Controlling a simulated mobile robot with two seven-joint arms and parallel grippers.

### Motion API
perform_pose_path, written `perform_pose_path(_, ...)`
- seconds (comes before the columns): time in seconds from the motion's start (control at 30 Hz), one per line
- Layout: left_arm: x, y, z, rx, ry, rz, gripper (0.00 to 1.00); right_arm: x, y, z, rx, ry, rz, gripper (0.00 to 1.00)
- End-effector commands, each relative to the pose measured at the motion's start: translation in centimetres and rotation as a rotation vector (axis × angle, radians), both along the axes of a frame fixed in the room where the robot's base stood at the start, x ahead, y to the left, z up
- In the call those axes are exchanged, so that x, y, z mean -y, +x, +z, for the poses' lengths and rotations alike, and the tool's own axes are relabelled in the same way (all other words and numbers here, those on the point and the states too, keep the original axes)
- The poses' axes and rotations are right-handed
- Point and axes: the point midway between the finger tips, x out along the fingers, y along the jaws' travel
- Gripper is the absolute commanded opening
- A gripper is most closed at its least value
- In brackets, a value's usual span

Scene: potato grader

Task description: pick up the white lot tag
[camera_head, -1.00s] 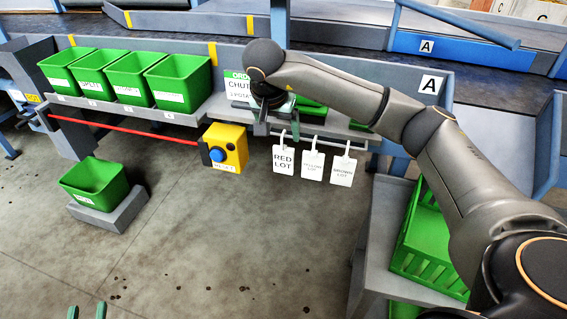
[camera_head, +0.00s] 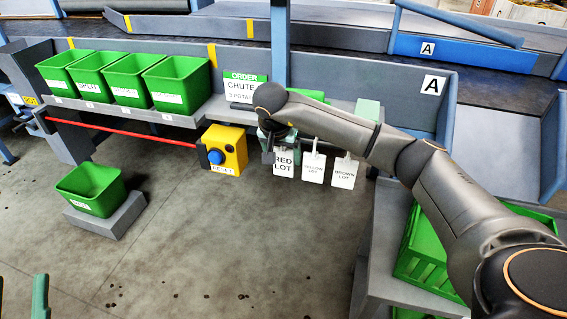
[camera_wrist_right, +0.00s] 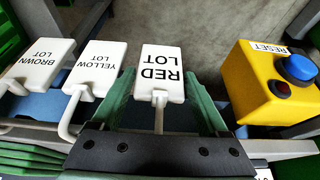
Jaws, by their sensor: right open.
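Three white lot tags hang in a row below the grey shelf: the RED LOT tag (camera_head: 285,167), the YELLOW LOT tag (camera_head: 314,169) and the BROWN LOT tag (camera_head: 344,174). My right gripper (camera_head: 268,148) is at the RED LOT tag and covers part of its left side in the head view. In the right wrist view, the green fingers of this open gripper (camera_wrist_right: 161,88) stand on both sides of the RED LOT tag (camera_wrist_right: 161,73) and its hook, with gaps. My left gripper (camera_head: 20,293) shows only green fingertips, apart and empty, at the lower left.
A yellow RESET box (camera_head: 228,150) with a blue button is just left of the tags. Green bins (camera_head: 178,85) stand on the shelf, and another bin (camera_head: 92,188) sits on a low block. A green crate (camera_head: 412,250) is at the right. The floor in front is clear.

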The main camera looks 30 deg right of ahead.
Motion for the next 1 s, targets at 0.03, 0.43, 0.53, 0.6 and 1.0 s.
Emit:
perform_pose_path(0.03, 0.1, -0.4, 0.5, 0.031, 0.001, -0.006, 0.4, 0.1, 0.1, -0.6, -0.001, 0.001, 0.0, 0.78)
perform_pose_path(0.43, 0.2, -1.2, 1.7, 0.086, 0.001, -0.017, 0.4, 0.4, 0.3, -1.2, 0.0, 0.0, 0.0, 0.76)
perform_pose_path(0.53, 0.2, -1.2, 1.7, 0.086, 0.001, -0.017, 0.4, 0.4, 0.3, -1.2, 0.001, 0.001, 0.0, 0.65)
perform_pose_path(0.6, 0.2, -1.2, 1.7, 0.085, 0.001, -0.017, 0.4, 0.4, 0.3, -1.1, 0.001, 0.001, 0.0, 0.57)
perform_pose_path(1.0, 0.2, -1.2, 1.7, 0.084, 0.0, -0.017, 0.4, 0.4, 0.3, -1.1, 0.001, 0.0, 0.0, 0.16)
